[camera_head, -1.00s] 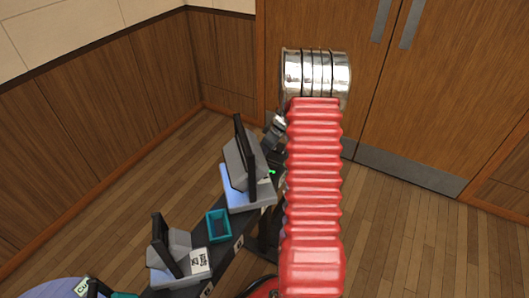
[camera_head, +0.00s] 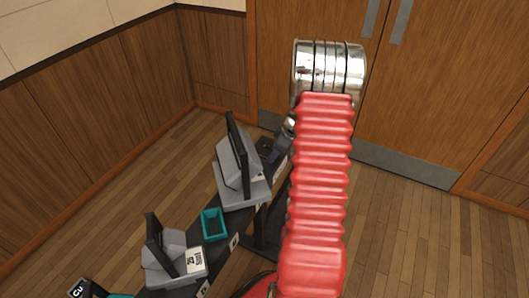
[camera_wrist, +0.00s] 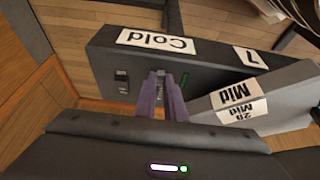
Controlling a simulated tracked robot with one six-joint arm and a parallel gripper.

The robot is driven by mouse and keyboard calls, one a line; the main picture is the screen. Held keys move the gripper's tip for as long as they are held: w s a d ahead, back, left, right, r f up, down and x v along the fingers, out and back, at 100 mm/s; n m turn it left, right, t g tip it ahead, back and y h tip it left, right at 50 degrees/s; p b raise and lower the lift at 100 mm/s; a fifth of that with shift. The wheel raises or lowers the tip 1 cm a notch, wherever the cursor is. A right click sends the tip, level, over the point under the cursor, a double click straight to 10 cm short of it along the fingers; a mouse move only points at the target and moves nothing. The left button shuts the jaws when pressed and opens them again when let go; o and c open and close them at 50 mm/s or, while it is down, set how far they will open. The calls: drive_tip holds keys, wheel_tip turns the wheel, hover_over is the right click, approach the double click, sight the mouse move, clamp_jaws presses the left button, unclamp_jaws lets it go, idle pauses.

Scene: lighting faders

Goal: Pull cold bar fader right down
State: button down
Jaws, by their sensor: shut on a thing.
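The Cold unit is a dark grey box with a white "Cold" label (camera_wrist: 155,41) in the wrist view. My gripper (camera_wrist: 160,82) has purple fingers and is at the face of this box, below the label. The fingers are shut on a small grey piece there, which I take to be the cold bar fader; they hide most of it. A green mark (camera_wrist: 184,80) shows just right of the fingers. In the head view my gripper (camera_head: 275,150) is small and partly hidden behind my red arm.
A grey box labelled "Mid" (camera_wrist: 238,94) stands close on the right in the wrist view. In the head view, grey units with upright dark panels (camera_head: 237,165) and a teal tray (camera_head: 213,224) stand on a dark bench. Wooden doors (camera_head: 430,100) are behind.

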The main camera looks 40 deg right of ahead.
drive_tip(key=shift+s+d, duration=0.15)
drive_tip(key=shift+s, duration=0.05)
drive_tip(key=c, duration=2.1)
unclamp_jaws()
drive_tip(key=shift+r, duration=0.15)
drive_tip(key=v, duration=1.3)
drive_tip(key=shift+s+r, duration=0.2)
drive_tip(key=shift+r, duration=0.05)
